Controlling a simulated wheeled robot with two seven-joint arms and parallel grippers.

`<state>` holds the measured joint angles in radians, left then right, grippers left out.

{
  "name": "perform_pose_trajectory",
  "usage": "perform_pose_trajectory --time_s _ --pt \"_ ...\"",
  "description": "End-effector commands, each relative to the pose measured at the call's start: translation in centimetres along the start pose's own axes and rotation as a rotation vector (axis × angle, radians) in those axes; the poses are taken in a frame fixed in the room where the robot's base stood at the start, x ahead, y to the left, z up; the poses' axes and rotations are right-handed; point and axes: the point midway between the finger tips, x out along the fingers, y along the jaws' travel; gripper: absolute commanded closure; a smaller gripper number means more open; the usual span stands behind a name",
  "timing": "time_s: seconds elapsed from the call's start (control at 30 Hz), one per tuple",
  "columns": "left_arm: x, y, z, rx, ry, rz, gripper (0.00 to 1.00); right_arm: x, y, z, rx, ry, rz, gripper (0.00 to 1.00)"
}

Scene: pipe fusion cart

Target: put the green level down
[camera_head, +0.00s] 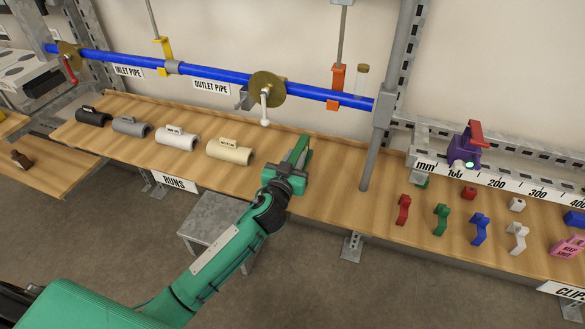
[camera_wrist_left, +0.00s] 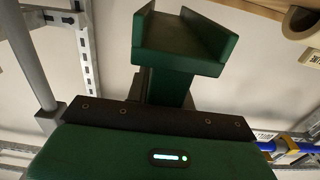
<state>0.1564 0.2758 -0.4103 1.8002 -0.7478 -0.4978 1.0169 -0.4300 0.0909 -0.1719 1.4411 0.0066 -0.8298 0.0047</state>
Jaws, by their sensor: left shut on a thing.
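My left gripper (camera_head: 287,178) is over the wooden bench, right of the cream sleeve. It is shut on the green level (camera_head: 303,150), which points away toward the back of the bench. In the left wrist view a green channel-shaped piece (camera_wrist_left: 185,42), which looks like the level, stands out beyond the dark bar of my gripper. Its green is close to my gripper's own colour, so where one ends is hard to see. I cannot tell whether the level touches the bench. My right gripper is not in view.
The cream sleeve (camera_head: 229,151) and white sleeve (camera_head: 178,138) lie left of my gripper. A blue pipe (camera_head: 215,77) runs behind, with a brass disc (camera_head: 266,87). A grey post (camera_head: 375,140) stands to the right. The bench (camera_head: 330,197) is bare between gripper and post.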

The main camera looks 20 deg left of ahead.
Motion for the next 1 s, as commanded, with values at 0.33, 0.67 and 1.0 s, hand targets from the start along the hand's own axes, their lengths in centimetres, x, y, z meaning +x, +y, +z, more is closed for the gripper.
perform_pose_trajectory --time_s 0.33,0.67,1.0 --pt "0.0 0.0 3.4 0.001 0.0 0.001 1.0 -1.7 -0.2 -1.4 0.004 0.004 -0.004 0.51" --pt "0.0 0.0 3.6 0.0 0.0 0.001 1.0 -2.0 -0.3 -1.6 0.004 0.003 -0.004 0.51" --pt "0.0 0.0 3.6 0.001 -0.001 0.001 0.55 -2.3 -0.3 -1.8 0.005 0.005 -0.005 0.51"
